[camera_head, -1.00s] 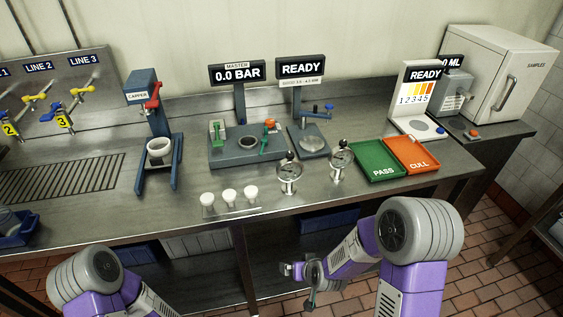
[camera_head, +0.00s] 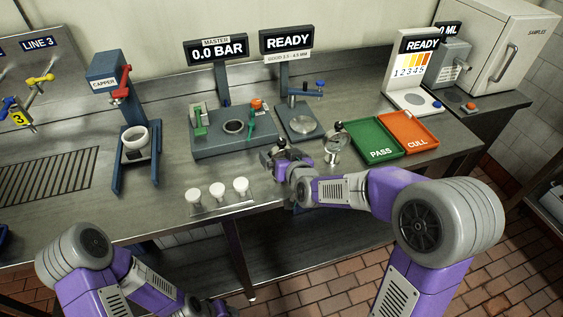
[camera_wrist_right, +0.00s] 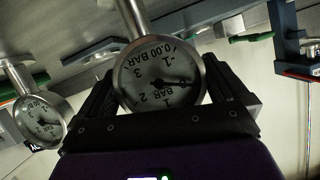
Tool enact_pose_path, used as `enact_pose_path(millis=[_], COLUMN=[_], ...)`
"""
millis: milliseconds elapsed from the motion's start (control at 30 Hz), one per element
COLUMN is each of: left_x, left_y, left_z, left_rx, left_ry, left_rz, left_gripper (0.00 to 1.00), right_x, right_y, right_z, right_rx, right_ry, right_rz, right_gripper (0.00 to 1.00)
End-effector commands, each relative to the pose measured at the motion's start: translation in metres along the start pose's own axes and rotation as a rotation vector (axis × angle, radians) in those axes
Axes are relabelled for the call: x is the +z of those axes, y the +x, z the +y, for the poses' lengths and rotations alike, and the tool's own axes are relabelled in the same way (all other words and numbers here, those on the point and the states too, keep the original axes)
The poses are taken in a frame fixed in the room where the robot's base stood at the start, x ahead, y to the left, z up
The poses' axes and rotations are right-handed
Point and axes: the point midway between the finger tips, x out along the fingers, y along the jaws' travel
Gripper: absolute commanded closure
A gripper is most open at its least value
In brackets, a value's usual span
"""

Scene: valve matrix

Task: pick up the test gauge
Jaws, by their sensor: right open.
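Two round steel dial gauges are here; I cannot tell by a label which is the test gauge. One gauge (camera_wrist_right: 160,75) sits between the open fingers of my right gripper (camera_head: 281,156) in the right wrist view, its dial appearing upside down. In the head view this gauge is mostly hidden by that gripper. The right gripper's fingers (camera_wrist_right: 157,92) stand on both sides of the dial and do not look closed on it. The other gauge (camera_head: 336,143) stands on the counter just right of the gripper. My left arm is at lower left, its gripper out of frame.
Green PASS (camera_head: 372,144) and red CULL (camera_head: 408,132) trays lie right of the gauges. The master station (camera_head: 232,140) and the READY stand (camera_head: 301,122) are behind. White-topped pieces (camera_head: 218,191) stand left of the gripper, near the counter's front edge.

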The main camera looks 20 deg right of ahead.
Motion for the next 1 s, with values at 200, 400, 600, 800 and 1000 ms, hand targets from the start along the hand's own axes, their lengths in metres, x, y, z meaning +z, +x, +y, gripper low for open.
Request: enact_pose_path(millis=[200, 400, 600, 800, 1000], left_x=[0.0, 0.0, 0.0, 0.0, 0.0], left_y=[0.005, 0.004, 0.004, 0.004, 0.002], left_z=[-0.002, -0.001, -0.001, -0.002, -0.001], left_rx=[0.0, 0.0, 0.0, 0.0, 0.0], left_ry=[0.0, 0.0, 0.0, 0.0, 0.0], left_rz=[0.0, 0.0, 0.0, 0.0, 0.0], left_gripper=[0.47, 0.47, 0.47, 0.47, 0.47], right_x=[0.0, 0.0, 0.0, -0.001, -0.006], right_y=[0.019, 0.019, 0.018, 0.018, 0.016], right_z=[0.0, 0.0, 0.0, 0.0, -0.001], right_rx=[0.0, 0.0, 0.0, -0.001, -0.001], right_ry=[0.001, 0.001, 0.001, 0.001, 0.001], right_rz=[0.0, 0.0, 0.0, 0.002, 0.004], right_gripper=[0.0, 0.0, 0.31, 0.48, 0.48])
